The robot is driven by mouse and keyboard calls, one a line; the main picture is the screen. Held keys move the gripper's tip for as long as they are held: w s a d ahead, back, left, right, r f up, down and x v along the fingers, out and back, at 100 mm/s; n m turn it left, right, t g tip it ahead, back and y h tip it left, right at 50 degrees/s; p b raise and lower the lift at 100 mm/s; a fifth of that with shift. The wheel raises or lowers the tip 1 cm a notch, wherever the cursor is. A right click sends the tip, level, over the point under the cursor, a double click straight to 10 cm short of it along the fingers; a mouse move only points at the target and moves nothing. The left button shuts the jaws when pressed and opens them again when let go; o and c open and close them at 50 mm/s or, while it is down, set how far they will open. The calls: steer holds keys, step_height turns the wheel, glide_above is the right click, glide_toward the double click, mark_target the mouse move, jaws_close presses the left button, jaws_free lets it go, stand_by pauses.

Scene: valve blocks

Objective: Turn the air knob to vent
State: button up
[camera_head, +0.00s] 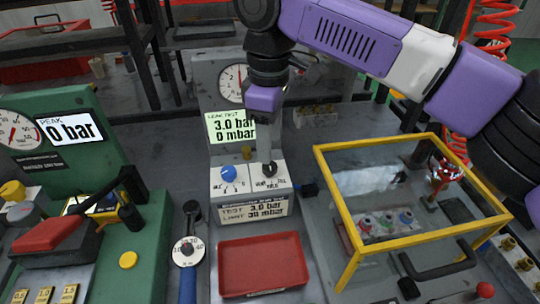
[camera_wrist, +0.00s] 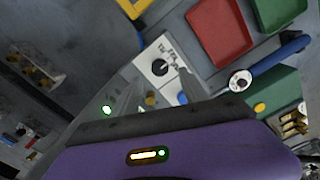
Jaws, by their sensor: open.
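The black air knob (camera_head: 270,170) is on the right half of the white panel of the grey leak-test block (camera_head: 252,204), with small labels around it, one reading VENT at its left. My gripper (camera_head: 268,150) points down just above this knob and partly covers it. In the wrist view the knob (camera_wrist: 160,67) shows beyond my open gripper (camera_wrist: 163,85), with nothing held. I cannot tell whether a finger touches the knob, or its exact pointer direction. A blue knob (camera_head: 229,173) sits to its left. The green display (camera_head: 231,127) reads 3.0 bar and 0 mbar.
A yellow-framed clear guard (camera_head: 330,178) stands close on the right. A red tray (camera_head: 262,266) lies in front of the block. A gauge (camera_head: 233,82) stands behind.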

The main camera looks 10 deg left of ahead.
mark_target(270, 170)
step_height(270, 170, down, 6)
steer(key=shift+r, duration=0.1)
steer(key=shift+c, duration=0.4)
jaws_close()
